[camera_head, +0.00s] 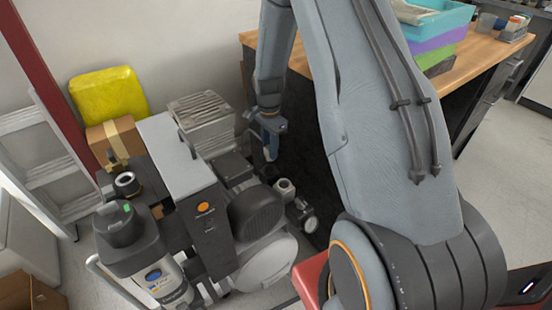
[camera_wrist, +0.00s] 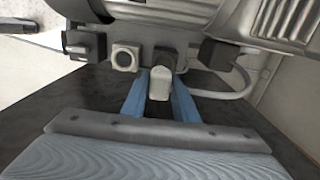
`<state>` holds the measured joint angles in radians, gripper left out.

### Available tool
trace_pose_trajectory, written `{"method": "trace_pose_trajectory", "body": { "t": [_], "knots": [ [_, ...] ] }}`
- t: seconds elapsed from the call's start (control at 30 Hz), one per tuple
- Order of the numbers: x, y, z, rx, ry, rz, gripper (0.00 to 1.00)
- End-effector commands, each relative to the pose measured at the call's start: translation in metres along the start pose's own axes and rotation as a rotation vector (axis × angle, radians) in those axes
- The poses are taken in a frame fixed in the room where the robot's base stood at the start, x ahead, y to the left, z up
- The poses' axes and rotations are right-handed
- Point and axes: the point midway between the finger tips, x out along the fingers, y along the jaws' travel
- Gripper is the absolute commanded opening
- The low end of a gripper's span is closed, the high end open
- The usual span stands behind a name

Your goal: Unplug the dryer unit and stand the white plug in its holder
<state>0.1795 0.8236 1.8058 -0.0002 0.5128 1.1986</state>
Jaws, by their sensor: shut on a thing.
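My gripper (camera_wrist: 160,88) is shut on the white plug (camera_wrist: 160,84), with one blue finger on each side of it. The plug's rounded end faces the wrist camera, in front of a dark row of fittings under the machine. I cannot tell whether it is still seated there. A pale square socket (camera_wrist: 125,60) with a round opening is just left of it. In the head view my gripper (camera_head: 270,146) reaches down behind the compressor unit (camera_head: 207,222), and the plug is hidden there. I cannot make out the plug's holder.
Dark blocks (camera_wrist: 86,45) sit left and right of the plug, and a pale cable (camera_wrist: 238,88) curves at the right. A wooden-topped bench (camera_head: 470,50) with stacked trays stands close on the right. A yellow bag (camera_head: 108,95) on a carton and a ladder (camera_head: 42,150) are at the left.

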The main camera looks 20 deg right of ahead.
Motion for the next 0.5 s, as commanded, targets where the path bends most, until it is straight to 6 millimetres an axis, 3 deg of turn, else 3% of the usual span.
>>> {"method": "trace_pose_trajectory", "body": {
  "t": [0.1, 0.5],
  "knots": [
    [0.003, -0.009, 0.000, 0.000, 0.001, -0.002, 0.04],
    [0.022, -0.011, 0.000, 0.000, 0.000, 0.000, 0.04]
  ]
}}
